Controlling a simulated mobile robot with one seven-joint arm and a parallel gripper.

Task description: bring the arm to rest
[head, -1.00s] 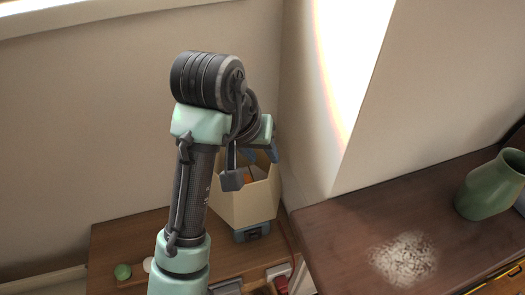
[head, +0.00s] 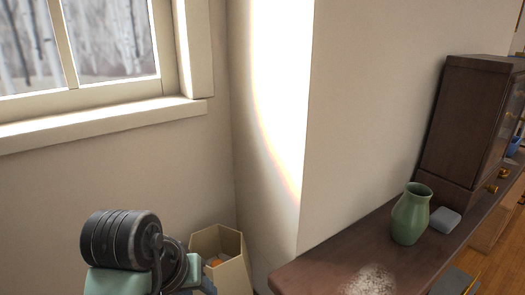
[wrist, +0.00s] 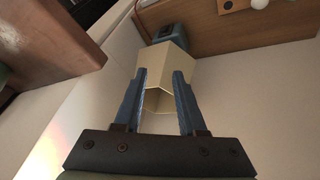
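My gripper (wrist: 158,85) shows in the wrist view with its two blue fingers apart and nothing between them. Beyond the fingertips is a cream six-sided bin (wrist: 166,65), which looks close to the fingers; I cannot tell the exact gap. In the head view my arm is at the bottom left, and its gripper end is mostly cut off by the lower edge. The bin (head: 226,273) stands just right of the arm, with something orange inside.
A window (head: 80,50) is at upper left. A wall corner stands behind the bin.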

